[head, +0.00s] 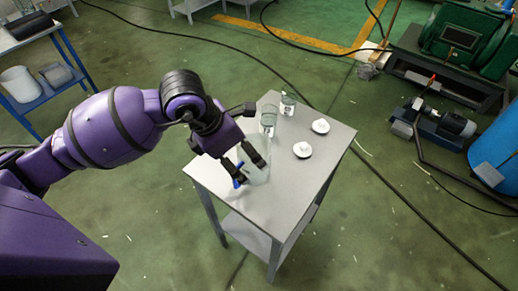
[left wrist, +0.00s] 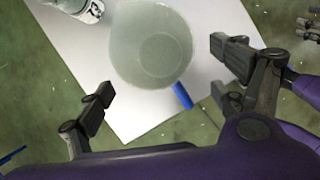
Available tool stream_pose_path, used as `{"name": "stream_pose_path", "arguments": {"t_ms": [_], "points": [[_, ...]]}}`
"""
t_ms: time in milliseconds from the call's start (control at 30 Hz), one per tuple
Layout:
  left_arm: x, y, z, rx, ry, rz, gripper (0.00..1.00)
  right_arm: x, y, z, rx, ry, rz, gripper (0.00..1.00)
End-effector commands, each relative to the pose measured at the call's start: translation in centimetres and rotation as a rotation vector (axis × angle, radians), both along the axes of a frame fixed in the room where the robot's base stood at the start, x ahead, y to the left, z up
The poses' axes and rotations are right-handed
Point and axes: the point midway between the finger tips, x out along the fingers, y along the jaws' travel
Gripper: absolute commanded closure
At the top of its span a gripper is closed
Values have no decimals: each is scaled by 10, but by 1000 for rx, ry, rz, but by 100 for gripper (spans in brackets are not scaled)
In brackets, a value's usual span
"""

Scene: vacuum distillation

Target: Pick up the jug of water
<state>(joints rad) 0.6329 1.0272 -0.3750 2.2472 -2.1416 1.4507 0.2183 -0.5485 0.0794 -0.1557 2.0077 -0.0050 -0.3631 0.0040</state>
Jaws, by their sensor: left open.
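The jug (head: 261,172) is a clear, greenish vessel with a blue handle, upright near the front left edge of a small grey table (head: 225,179). In the left wrist view the jug (left wrist: 150,45) shows from above as a wide round rim, with the blue handle (left wrist: 182,96) on its near side. My left gripper (head: 247,166) is open at the jug and partly hides it. In the wrist view its two fingers (left wrist: 160,70) are spread on either side of the jug's near part. Whether either finger touches the jug I cannot tell. My right gripper is out of view.
Two clear glass vessels (head: 268,122) (head: 288,104) stand behind the jug. Two small white items (head: 302,149) (head: 320,126) lie towards the table's right side. The table's front right is bare. A blue-framed shelf (head: 45,92) stands far left; green machinery (head: 462,38) is at the right.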

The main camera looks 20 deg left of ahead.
Motion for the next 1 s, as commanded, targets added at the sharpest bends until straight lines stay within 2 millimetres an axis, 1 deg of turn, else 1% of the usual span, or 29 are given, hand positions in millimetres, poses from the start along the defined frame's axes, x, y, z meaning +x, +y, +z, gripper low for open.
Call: {"name": "stream_pose_path", "arguments": {"t_ms": [167, 300, 433, 600, 700, 800, 967, 1000], "points": [[1, -2, -7, -3, 4, 0, 12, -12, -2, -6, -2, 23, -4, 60], [5, -7, -22, -4, 5, 1, 12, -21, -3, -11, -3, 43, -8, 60], [10, -10, -35, -4, 4, 1, 12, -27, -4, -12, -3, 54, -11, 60], [18, -16, -59, -4, 2, 0, 12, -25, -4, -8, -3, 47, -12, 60], [21, -19, -70, -3, 2, 1, 12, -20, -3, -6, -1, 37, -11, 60], [21, -20, -73, -3, 1, -1, 12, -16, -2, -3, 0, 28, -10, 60], [21, -20, -73, -2, 1, -1, 12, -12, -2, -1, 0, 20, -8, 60], [21, -20, -73, -2, 1, -1, 14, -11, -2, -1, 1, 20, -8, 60]]}}
